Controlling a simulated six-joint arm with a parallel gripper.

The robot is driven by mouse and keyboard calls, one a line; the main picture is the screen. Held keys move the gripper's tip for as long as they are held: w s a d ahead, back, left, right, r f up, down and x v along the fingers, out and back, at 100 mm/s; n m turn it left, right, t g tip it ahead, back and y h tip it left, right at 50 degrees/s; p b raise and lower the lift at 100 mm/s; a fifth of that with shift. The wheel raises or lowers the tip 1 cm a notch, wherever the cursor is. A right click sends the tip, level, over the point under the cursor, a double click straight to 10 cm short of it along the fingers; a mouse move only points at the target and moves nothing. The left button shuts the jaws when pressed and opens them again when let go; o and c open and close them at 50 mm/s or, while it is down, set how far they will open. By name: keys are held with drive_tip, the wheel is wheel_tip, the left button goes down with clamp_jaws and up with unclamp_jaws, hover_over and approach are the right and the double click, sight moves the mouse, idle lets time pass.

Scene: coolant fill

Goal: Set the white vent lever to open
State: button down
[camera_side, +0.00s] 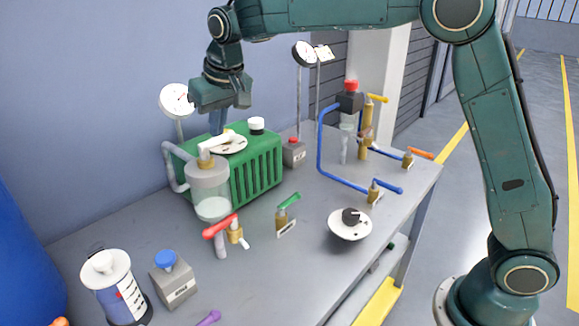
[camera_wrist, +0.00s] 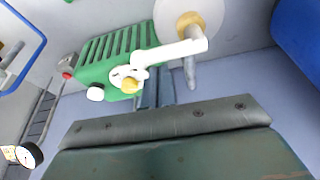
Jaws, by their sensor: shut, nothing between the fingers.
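The white vent lever (camera_side: 217,142) sits on a brass fitting on top of the clear reservoir (camera_side: 209,182), over the green box (camera_side: 258,178). In the wrist view the white lever (camera_wrist: 168,52) reaches from the reservoir's brass top toward a white disc with a yellow part (camera_wrist: 130,84). My gripper (camera_side: 217,131) points down, shut and empty, just behind the lever in the side view. In the wrist view the gripper fingers (camera_wrist: 154,88) are close beside the lever. I cannot tell whether they touch it. No open mark is readable.
A round gauge (camera_side: 177,100) stands behind the reservoir. A white cap (camera_side: 256,125) sits on the green box, with a red-button box (camera_side: 293,152) beyond. Red (camera_side: 220,226) and green (camera_side: 289,201) levers stand in front. Blue piping (camera_side: 322,150) rises on the right.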

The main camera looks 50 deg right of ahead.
drive_tip(key=shift+s+m, duration=0.3)
drive_tip(key=shift+m, duration=0.4)
drive_tip(key=shift+s+m+h, duration=0.3)
drive_tip(key=shift+m+h, duration=0.2)
drive_tip(key=shift+m, duration=0.2)
drive_tip(key=shift+s+a+m+g+h, duration=0.3)
drive_tip(key=shift+s+a+m, duration=0.2)
drive_tip(key=shift+s+m, duration=0.5)
drive_tip(key=shift+s+a+m+g+h, duration=0.3)
drive_tip(key=shift+s+a+m, duration=0.3)
drive_tip(key=shift+m, duration=0.8)
drive_tip(key=shift+s+a+m+g+h, duration=0.2)
drive_tip(key=shift+s+a+m+h, duration=0.25)
drive_tip(key=shift+s+m, duration=0.55)
drive_tip(key=shift+w+a, duration=0.15)
drive_tip(key=shift+r, duration=0.1)
drive_tip(key=s+a, duration=0.7)
drive_tip(key=a, duration=0.3)
drive_tip(key=shift+s+r+m, duration=0.15)
drive_tip(key=shift+r+m, duration=0.15)
drive_tip(key=shift+r, duration=0.15)
